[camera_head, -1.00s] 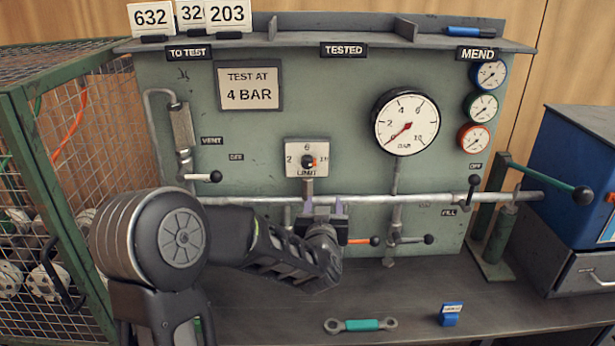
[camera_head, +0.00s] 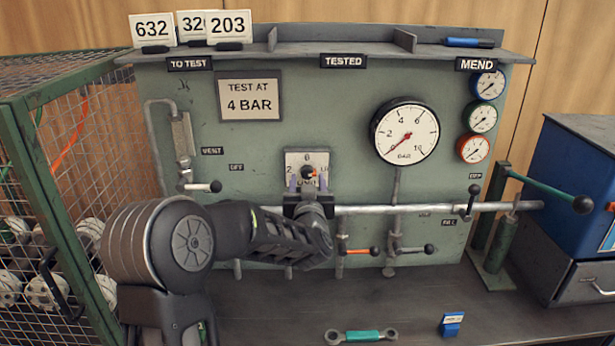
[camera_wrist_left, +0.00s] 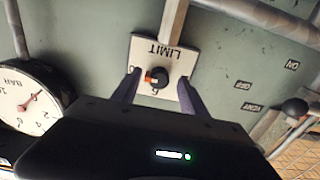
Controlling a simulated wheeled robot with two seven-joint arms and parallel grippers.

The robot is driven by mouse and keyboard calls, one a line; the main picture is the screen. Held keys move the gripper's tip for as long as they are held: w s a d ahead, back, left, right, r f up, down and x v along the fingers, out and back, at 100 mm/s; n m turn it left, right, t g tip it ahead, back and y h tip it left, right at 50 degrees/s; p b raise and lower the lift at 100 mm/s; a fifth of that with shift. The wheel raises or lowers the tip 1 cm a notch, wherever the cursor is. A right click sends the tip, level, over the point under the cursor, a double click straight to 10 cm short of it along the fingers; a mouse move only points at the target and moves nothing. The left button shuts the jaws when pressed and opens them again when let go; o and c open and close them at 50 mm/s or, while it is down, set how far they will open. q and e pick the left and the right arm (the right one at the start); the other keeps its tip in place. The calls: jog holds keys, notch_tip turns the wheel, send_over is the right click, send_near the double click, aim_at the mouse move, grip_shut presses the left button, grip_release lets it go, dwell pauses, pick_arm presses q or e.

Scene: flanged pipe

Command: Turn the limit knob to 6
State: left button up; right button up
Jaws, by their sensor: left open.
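The limit knob (camera_head: 308,173) is a small black knob with an orange mark, on a white plate (camera_head: 319,159) on the green panel. The plate reads 2, 6 and 10 around the knob, with 6 at the top. In the left wrist view the knob (camera_wrist_left: 157,78) shows its orange mark on the picture's left side, off the 6. My left gripper (camera_head: 307,186) is open just in front of the plate. In the left wrist view its purple-grey fingers (camera_wrist_left: 157,88) stand either side of the knob, apart from it. My right gripper is not in view.
A pipe (camera_head: 400,209) with valve levers crosses the panel below the knob. A large pressure gauge (camera_head: 406,133) is to the right. A wire cage (camera_head: 50,200) stands left, a blue cabinet (camera_head: 575,180) right. A wrench (camera_head: 361,336) lies on the bench.

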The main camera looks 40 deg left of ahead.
pick_arm(q)
jog(key=shift+x, duration=1.15)
grip_shut()
